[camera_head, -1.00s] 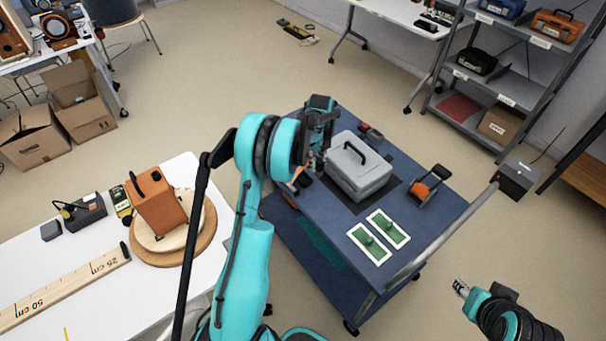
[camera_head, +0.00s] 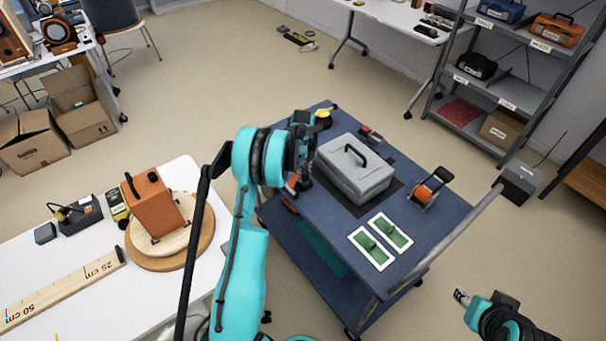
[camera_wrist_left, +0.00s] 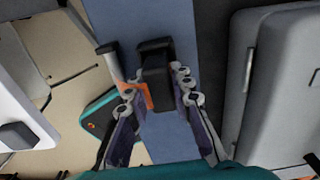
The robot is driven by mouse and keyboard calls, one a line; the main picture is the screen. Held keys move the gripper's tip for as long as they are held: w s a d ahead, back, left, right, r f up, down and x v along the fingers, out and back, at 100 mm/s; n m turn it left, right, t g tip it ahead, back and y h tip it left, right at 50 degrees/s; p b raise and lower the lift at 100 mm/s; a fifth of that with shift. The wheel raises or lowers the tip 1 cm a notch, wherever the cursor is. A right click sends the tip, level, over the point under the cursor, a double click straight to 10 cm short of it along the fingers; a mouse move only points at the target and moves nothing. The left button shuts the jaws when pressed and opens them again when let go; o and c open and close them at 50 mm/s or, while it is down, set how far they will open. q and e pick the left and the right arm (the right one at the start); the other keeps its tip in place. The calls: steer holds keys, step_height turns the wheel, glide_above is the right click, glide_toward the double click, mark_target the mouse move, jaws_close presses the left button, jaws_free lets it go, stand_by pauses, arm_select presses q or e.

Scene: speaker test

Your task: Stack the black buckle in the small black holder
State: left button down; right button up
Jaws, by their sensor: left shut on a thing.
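My left gripper (camera_head: 303,172) is over the left edge of the blue cart (camera_head: 325,235), left of the grey toolbox (camera_head: 358,178). In the left wrist view, the left gripper's fingers (camera_wrist_left: 160,98) are closed on a black block-like piece (camera_wrist_left: 155,62), which I take to be the black buckle. An orange part (camera_wrist_left: 138,94) shows beside the left finger. I cannot make out the small black holder for certain. My right gripper (camera_head: 461,295) is at the lower right, away from the cart, too small to judge its opening.
On the cart are a ratchet with an orange strap (camera_head: 427,192), two green pieces in white frames (camera_head: 372,248) and a yellow-topped item (camera_head: 323,117) at the far corner. The white table (camera_head: 70,285) stands left. The cart's front left top is clear.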

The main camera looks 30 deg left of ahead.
arm_select(q)
steer(key=shift+f, duration=0.4)
steer(key=shift+s+d+f+b, duration=0.1)
steer(key=shift+s+f+b, duration=0.05)
steer(key=shift+b, duration=0.35)
steer(key=c, duration=1.3)
jaws_free()
steer(key=shift+f, duration=0.1)
steer(key=shift+c, duration=0.2)
steer(key=shift+f, duration=0.15)
steer(key=shift+r, duration=0.25)
